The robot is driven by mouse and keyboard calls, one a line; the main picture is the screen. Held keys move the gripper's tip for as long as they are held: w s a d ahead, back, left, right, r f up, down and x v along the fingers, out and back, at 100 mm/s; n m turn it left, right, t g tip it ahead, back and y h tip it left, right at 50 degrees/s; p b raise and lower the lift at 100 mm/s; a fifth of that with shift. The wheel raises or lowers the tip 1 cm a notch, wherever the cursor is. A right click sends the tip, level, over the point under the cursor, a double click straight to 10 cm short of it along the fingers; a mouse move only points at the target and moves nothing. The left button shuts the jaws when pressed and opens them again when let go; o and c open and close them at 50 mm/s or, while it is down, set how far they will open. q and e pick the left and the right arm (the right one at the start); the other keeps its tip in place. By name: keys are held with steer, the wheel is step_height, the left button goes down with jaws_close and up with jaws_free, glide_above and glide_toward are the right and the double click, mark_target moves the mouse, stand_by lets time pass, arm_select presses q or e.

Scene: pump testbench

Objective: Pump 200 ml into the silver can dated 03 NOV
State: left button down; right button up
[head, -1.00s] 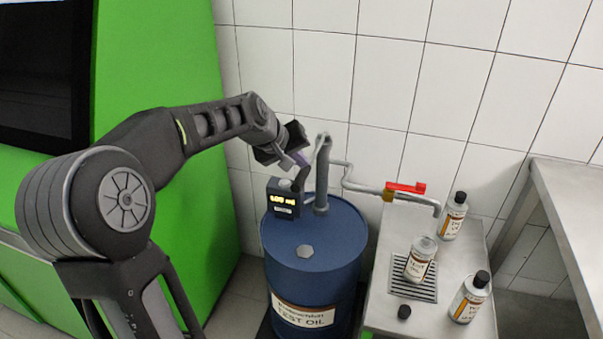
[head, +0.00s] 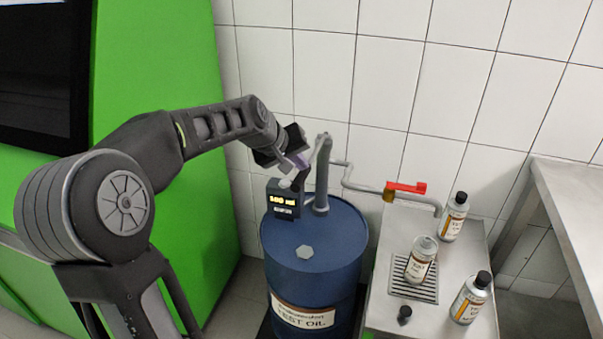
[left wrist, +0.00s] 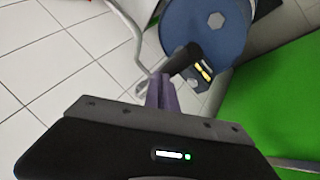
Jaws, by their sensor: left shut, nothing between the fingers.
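A silver can (head: 421,259) stands uncapped on the drip grate (head: 413,290), below the spout (head: 437,208). Two other silver cans, both with black caps, stand at the back (head: 453,217) and at the front right (head: 470,297). The dates on the labels are too small to read. The blue oil drum (head: 340,237) carries a grey pump pipe (head: 321,180) and a black display box (head: 283,198) with yellow digits, which are blurred. My left gripper (head: 303,161) is shut and empty above the display, close to the pump pipe. Its purple fingers also show in the left wrist view (left wrist: 161,92).
A loose black cap (head: 404,315) lies on the steel table (head: 381,268) in front of the grate. A red valve lever (head: 406,187) lies along the delivery pipe. A green cabinet (head: 232,195) is at left, a tiled wall behind, another steel table (head: 570,195) at right.

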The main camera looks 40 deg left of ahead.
step_height(320, 180, down, 8)
steer(key=b, duration=0.8)
stand_by(6.8)
